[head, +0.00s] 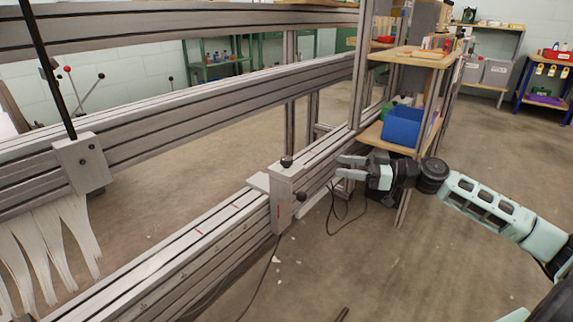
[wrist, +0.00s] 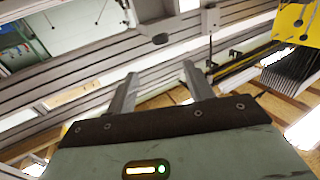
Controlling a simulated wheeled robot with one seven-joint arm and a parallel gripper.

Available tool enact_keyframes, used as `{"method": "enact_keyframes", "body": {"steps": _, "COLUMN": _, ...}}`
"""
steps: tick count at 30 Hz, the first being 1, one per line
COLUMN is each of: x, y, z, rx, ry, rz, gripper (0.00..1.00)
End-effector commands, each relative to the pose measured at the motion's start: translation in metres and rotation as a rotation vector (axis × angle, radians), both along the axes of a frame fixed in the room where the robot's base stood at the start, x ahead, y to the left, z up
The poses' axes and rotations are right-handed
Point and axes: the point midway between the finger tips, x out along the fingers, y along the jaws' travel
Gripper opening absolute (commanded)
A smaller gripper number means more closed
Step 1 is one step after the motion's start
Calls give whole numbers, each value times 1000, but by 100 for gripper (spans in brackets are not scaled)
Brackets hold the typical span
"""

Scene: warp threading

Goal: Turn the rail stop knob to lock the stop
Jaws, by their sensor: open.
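The rail stop is a pale metal block (head: 284,200) sitting across the near grooved rail in the head view. One black knob (head: 287,162) stands on its top and another black knob (head: 301,197) sticks out of its right side. My gripper (head: 338,167) is to the right of the block, open and empty, its fingers pointing left and apart from both knobs. In the wrist view my two fingers (wrist: 160,70) are spread with nothing between them. A dark round knob (wrist: 160,39) shows beyond the fingertips; I cannot tell which of the two it is.
The rail (head: 190,250) has red marks and runs to the lower left. A plate with white threads (head: 82,165) hangs at left. Behind my gripper stands a shelf with a blue bin (head: 405,127). A dark cable hangs below my gripper. Open floor lies right of the rail.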

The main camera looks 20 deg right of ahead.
Motion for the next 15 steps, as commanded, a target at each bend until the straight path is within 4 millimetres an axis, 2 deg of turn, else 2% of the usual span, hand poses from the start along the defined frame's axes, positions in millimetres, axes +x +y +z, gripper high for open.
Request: {"method": "enact_keyframes", "body": {"steps": 15, "x": 51, "y": 95, "z": -3, "rx": -1, "ry": 2, "rz": 8, "gripper": 52}}
